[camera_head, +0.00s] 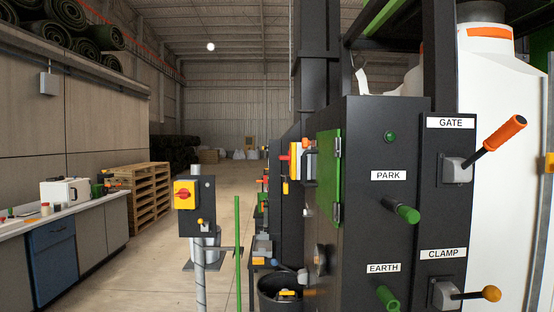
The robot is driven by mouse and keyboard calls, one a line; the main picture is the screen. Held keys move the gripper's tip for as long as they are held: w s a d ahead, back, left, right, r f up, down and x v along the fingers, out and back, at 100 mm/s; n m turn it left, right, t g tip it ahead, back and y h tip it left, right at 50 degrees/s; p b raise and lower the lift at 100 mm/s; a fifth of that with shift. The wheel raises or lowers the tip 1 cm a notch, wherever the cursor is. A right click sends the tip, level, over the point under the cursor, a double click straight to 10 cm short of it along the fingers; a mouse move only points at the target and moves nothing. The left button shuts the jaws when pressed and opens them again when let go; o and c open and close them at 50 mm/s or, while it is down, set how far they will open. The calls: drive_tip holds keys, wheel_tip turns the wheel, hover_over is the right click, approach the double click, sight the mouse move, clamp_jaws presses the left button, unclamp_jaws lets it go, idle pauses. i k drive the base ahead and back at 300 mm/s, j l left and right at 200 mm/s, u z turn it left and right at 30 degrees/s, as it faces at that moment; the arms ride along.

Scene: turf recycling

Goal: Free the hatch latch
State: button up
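A green hatch door (324,176) is on the left-hand face of the black machine cabinet, seen at a steep angle, and it looks closed. Two grey metal fittings, one upper (338,147) and one lower (337,212), sit on its right edge; I cannot tell whether they are hinges or latches. A red, yellow and white fitting (295,160) juts out at its left edge, with a small yellow piece hanging below. I cannot tell whether this is the latch or whether anything jams it. My gripper is not in view.
The cabinet front (408,230) carries a GATE lever (500,134), a CLAMP lever (478,294), and green PARK (403,211) and EARTH (388,298) pegs. A post with a red rotary switch (187,196) stands left of it. A black bucket (280,293) is below. Open floor lies left.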

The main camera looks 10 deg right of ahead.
sight(306, 143)
drive_tip(key=i+j+z, duration=0.4)
drive_tip(key=i+j, duration=0.15)
drive_tip(key=i+j+u, duration=0.1)
drive_tip(key=i+j, duration=0.2)
drive_tip(key=i, duration=0.15)
drive_tip(key=i+j+u, duration=0.1)
drive_tip(key=i+j, duration=0.15)
drive_tip(key=i, duration=0.25)
